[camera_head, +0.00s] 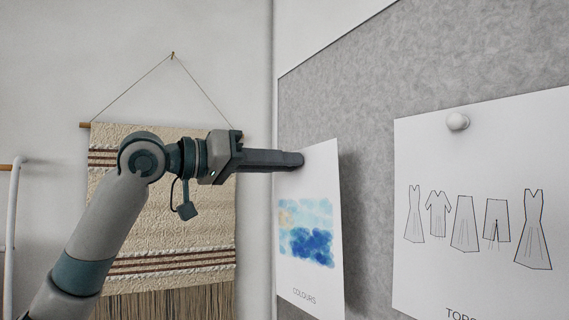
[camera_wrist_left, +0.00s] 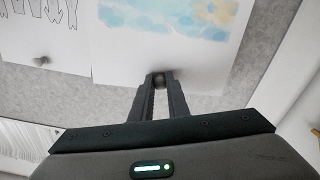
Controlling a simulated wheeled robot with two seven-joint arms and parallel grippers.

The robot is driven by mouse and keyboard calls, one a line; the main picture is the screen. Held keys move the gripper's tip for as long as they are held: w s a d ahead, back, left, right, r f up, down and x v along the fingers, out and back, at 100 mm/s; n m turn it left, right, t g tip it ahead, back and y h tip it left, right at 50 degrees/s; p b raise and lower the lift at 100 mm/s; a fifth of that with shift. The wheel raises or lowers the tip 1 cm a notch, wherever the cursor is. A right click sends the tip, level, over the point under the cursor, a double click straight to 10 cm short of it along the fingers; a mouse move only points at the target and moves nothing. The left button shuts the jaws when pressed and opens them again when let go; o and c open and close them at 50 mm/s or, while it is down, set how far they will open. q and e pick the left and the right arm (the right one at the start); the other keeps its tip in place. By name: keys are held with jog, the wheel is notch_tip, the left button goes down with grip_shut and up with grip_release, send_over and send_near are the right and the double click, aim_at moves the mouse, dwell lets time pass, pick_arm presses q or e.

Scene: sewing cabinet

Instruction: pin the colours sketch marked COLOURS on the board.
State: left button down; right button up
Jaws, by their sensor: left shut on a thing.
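The colours sketch (camera_head: 312,274) is a white sheet with a blue and yellow watercolour patch and the word COLOURS below it. It hangs upright in front of the grey board (camera_head: 368,130), near the board's left edge, and casts a shadow to its right. Whether its whole back touches the board is unclear. My left gripper (camera_head: 297,160) is at the sheet's upper part. In the left wrist view its fingers are shut on a small round grey pin (camera_wrist_left: 158,82) near the sheet's edge (camera_wrist_left: 200,72). The pin is hidden in the head view. My right gripper is out of view.
A woven wall hanging (camera_head: 130,230) hangs on the wall at left. A strip of bare board lies between the two sheets.

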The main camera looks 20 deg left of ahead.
aim_at(307, 162)
pick_arm(q)
jog(key=shift+w+d, duration=0.25)
jog(key=shift+w, duration=0.05)
jog(key=p+x, duration=0.1)
jog(key=x, duration=0.3)
jog(key=shift+w+d, duration=0.2)
jog(key=shift+d, duration=0.05)
jog(key=shift+w+d, duration=0.25)
jog(key=shift+w, duration=0.05)
jog(key=shift+w+d+p, duration=0.15)
jog(key=shift+p, duration=0.2)
jog(key=shift+w+d, duration=0.3)
jog(key=shift+w, duration=0.05)
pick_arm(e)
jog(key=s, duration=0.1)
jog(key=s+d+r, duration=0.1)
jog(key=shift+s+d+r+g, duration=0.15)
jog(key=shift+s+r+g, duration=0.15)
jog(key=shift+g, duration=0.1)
pick_arm(q)
jog(key=shift+w+d+p, duration=0.2)
jog(key=shift+w+p, duration=0.05)
jog(key=shift+p, duration=0.15)
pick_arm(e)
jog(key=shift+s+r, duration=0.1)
